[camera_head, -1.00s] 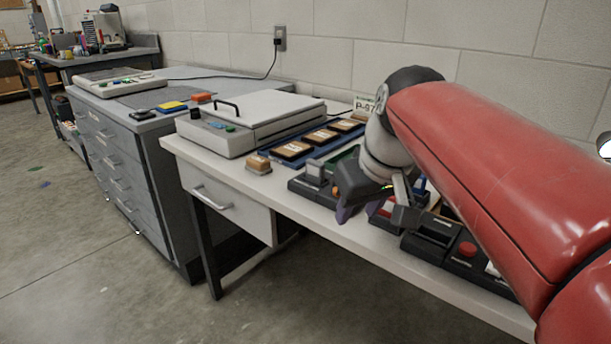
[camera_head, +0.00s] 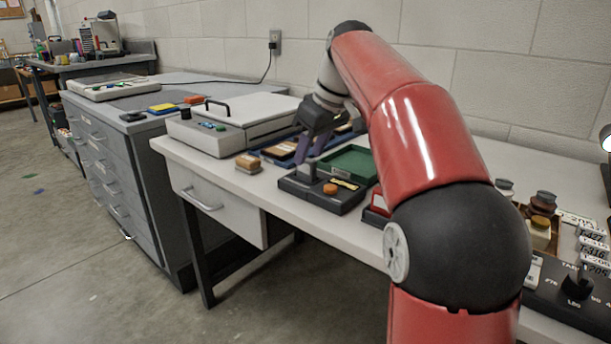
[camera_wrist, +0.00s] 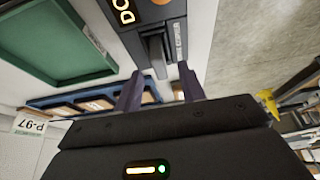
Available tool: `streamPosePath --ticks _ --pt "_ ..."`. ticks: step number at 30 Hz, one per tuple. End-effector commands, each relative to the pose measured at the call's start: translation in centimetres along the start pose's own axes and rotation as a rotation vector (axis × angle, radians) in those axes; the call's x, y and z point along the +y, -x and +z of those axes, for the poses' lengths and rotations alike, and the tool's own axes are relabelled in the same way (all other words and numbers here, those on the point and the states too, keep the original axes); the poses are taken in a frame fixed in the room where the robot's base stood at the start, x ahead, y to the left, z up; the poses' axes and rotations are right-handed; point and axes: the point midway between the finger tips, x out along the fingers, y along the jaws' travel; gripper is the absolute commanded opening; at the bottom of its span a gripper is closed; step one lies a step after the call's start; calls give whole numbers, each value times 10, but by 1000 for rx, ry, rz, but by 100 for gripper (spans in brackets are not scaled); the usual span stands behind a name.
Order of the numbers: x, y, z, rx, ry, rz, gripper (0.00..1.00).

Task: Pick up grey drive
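The grey drive (camera_head: 307,172) looks like a small upright grey block in a black dock (camera_head: 312,198) on the white table. In the wrist view the grey drive (camera_wrist: 155,48) stands in the slot of the black dock (camera_wrist: 127,33), beside a label. My gripper (camera_head: 303,148) is above and just behind the drive in the head view, with its fingers pointing down. In the wrist view my gripper (camera_wrist: 158,82) is open, its two fingers apart and roughly in line with the drive. Nothing is between the fingertips. Contact with the drive cannot be told.
An orange knob (camera_head: 330,188) sits on the dock. A green tray (camera_head: 350,162) lies right behind it. A blue tray (camera_wrist: 50,101) with framed pieces is close to my gripper. A wooden block (camera_head: 248,164) stands left. A grey lidded case (camera_head: 204,138) is further left.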

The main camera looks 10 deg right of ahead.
Motion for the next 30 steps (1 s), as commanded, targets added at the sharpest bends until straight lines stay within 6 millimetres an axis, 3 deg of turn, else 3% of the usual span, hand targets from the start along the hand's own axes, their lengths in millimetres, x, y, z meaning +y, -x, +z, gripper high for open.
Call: streamPosePath --ticks 1,6,15,24,30 --pt "0 -12 1 -2 0 -2 40" --pt "0 -32 1 -1 0 -1 40" --pt "0 -36 1 0 -1 0 40" --pt "0 -36 1 0 -1 1 1" --pt "0 -36 1 1 -1 1 0"
